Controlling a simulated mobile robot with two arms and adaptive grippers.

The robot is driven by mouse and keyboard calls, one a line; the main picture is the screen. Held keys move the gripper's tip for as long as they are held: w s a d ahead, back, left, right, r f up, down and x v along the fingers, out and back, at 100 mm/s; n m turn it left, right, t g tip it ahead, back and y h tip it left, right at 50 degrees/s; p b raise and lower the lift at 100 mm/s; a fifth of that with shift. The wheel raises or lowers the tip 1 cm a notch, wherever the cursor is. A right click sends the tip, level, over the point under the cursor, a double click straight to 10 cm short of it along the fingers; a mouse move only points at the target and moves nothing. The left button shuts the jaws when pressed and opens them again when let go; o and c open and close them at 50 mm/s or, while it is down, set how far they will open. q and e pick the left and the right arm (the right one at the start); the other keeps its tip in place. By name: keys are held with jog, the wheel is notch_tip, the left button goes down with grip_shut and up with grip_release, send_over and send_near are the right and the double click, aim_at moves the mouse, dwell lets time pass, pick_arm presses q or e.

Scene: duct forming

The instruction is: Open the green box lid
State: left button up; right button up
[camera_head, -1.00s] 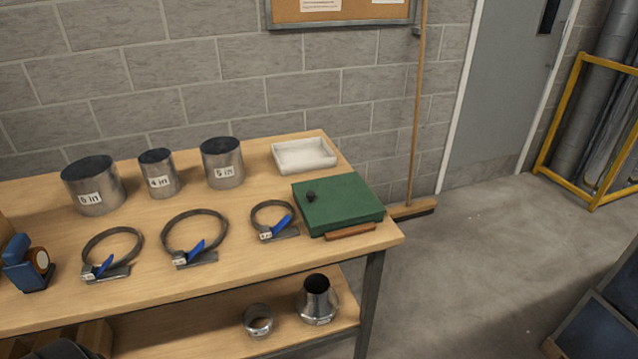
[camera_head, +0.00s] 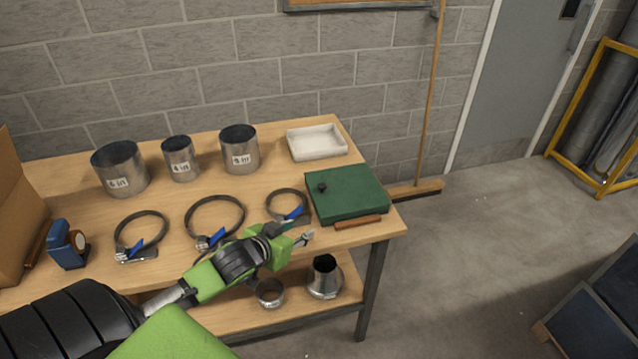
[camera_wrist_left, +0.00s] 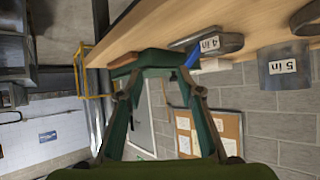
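The green box (camera_head: 350,195) sits at the right front corner of the wooden workbench, with its lid shut. A black knob (camera_head: 321,187) stands on the lid's left part, and a brown wooden handle strip (camera_head: 358,222) runs along the front. My left gripper (camera_head: 303,231) is in front of the bench edge, just left of and nearer than the box, apart from it. In the left wrist view its fingers (camera_wrist_left: 160,90) are spread and empty, with the box's green edge (camera_wrist_left: 158,57) seen between and beyond them. My right gripper is not in view.
Hose clamps (camera_head: 287,205) lie left of the box, close to my left gripper. Labelled metal ducts (camera_head: 240,150) and a white tray (camera_head: 317,142) stand behind. A lower shelf holds metal fittings (camera_head: 325,277).

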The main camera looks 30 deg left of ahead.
pick_arm(q)
jog(key=w+a+r+t, duration=0.2)
jog(key=w+a+r, duration=0.2)
jog(key=r, duration=0.1)
jog(key=p, duration=0.2)
send_near(322, 184)
jog(key=x, duration=0.8)
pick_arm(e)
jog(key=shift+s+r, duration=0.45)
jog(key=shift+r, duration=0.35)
pick_arm(q)
grip_shut()
